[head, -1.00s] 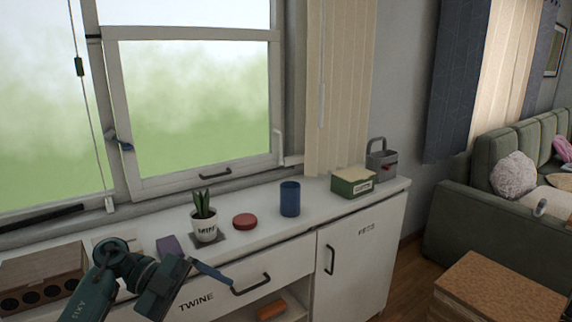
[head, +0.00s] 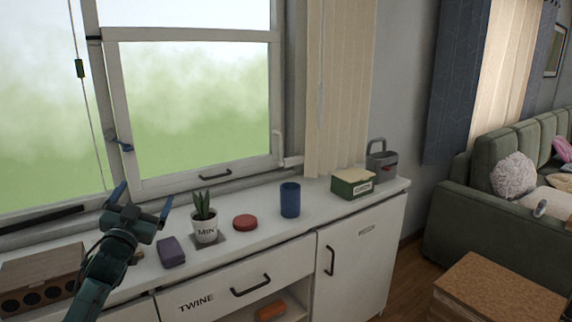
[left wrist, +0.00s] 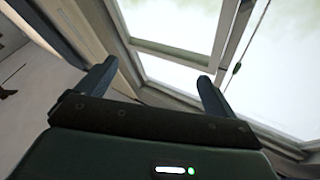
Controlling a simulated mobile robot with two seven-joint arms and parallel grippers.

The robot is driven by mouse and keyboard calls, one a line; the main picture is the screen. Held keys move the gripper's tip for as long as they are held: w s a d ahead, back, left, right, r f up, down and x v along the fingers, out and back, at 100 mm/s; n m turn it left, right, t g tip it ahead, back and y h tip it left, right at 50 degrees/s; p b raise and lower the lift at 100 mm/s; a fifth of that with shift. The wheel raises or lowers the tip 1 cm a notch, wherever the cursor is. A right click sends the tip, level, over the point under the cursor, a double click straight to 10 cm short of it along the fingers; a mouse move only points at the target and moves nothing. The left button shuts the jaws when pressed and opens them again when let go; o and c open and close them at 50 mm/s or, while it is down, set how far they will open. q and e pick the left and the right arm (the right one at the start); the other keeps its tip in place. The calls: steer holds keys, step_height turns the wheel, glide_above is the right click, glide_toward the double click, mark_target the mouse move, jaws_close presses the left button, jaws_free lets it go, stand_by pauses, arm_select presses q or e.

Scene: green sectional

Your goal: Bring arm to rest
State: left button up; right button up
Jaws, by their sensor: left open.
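My left arm comes in from the lower left of the head view, over the left part of the white counter. Its gripper (head: 143,200) points up toward the window, with its two blue fingers spread apart and nothing between them. In the left wrist view the open fingers (left wrist: 155,85) frame the window, and the space between them is empty. My right gripper is in neither view.
On the counter (head: 330,215) stand a purple block (head: 171,252), a potted plant (head: 205,228), a red disc (head: 245,222), a blue cup (head: 290,200), a green box (head: 352,184) and a grey caddy (head: 383,166). A brown box (head: 40,275) sits at left.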

arm_select(q)
step_height(320, 180, down, 7)
steer(key=a+n+g+y, duration=0.2)
steer(key=a+g, duration=0.1)
steer(key=g, duration=0.2)
steer(key=s+d+f+m+g+h, duration=0.1)
steer(key=s+d+f, duration=0.4)
steer(key=f, duration=0.3)
steer(key=s+d+f+g+h, duration=0.1)
steer(key=s+d+f, duration=0.45)
steer(key=f, duration=0.25)
steer(key=s+d+f+g+h, duration=0.1)
steer(key=s+d+f, duration=0.2)
steer(key=s, duration=0.6)
steer(key=s+d+f+g+h, duration=0.1)
steer(key=s+d+f, duration=0.3)
steer(key=s, duration=0.6)
steer(key=s+d+f+g+h, duration=0.1)
steer(key=s+d+f+g, duration=0.1)
steer(key=s, duration=0.7)
steer(key=shift+s+d+f+n, duration=0.2)
steer(key=shift+d+f+n, duration=0.2)
steer(key=shift+d+f, duration=0.55)
